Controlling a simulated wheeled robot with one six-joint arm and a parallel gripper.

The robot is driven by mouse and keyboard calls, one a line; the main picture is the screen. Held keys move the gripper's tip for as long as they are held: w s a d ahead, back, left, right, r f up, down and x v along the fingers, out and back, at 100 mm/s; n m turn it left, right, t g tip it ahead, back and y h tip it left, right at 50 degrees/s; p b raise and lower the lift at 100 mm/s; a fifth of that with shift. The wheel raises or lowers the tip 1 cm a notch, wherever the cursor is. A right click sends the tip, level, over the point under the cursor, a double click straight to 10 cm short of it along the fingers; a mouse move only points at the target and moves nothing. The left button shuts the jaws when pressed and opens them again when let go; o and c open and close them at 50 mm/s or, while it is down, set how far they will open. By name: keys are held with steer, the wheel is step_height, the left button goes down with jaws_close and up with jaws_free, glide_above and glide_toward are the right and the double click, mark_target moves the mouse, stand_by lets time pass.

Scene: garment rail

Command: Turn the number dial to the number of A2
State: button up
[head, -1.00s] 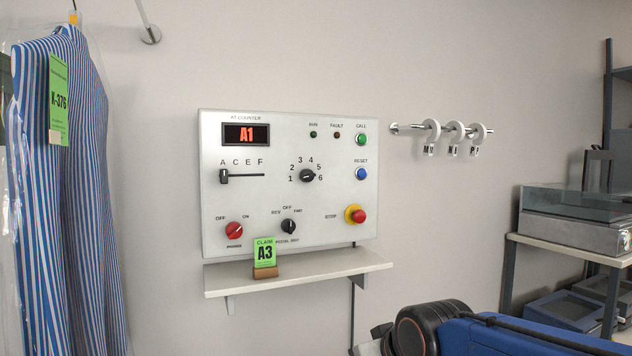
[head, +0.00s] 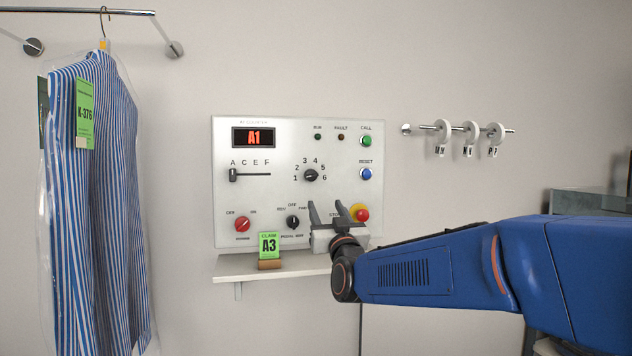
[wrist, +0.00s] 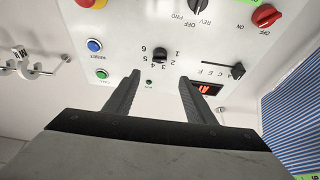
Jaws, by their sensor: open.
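The number dial (head: 310,175) is a black knob ringed by numbers 1 to 6 on the white control panel (head: 270,215). Its pointer is too small to read surely. The red display (head: 254,138) shows A1, and the letter slider (head: 233,175) stands at A. In the wrist view, the dial (wrist: 158,54) shows upside down, just beyond and between the fingertips (wrist: 159,76).
A bagged striped shirt (head: 95,210) hangs at left. White tagged rings (head: 471,132) hang on a rail at right.

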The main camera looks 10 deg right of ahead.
mark_target(312, 177)
steer(key=x, duration=1.7)
steer(key=shift+w+r, duration=0.15)
steer(key=shift+c, duration=0.6)
steer(key=c, duration=0.9)
